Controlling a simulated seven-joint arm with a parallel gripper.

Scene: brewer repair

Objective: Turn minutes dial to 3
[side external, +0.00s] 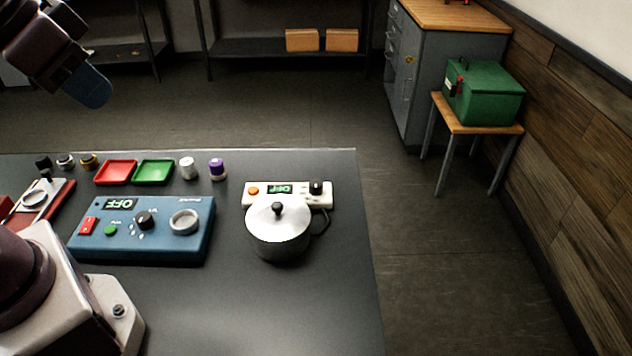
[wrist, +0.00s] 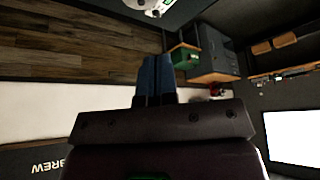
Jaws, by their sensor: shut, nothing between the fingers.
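A blue control box (side external: 140,240) sits on the dark table in the side view. It has a display (side external: 121,204) reading OFF upside down, a red switch (side external: 88,226), a green button (side external: 110,230), a black knob (side external: 145,220) with pale dots around it, and a round silver ring (side external: 184,221). I cannot read which control is the minutes dial. My gripper (side external: 93,92) is at the upper left of the side view, high above the table and apart from the box. Its blue fingers also show in the wrist view (wrist: 156,72), together and empty.
A lidded silver pot (side external: 278,232) stands at a white unit (side external: 262,200) with its own black knob (side external: 316,187). Red (side external: 115,172) and green (side external: 154,172) trays and several small cylinders line the back edge. The table's right front is clear.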

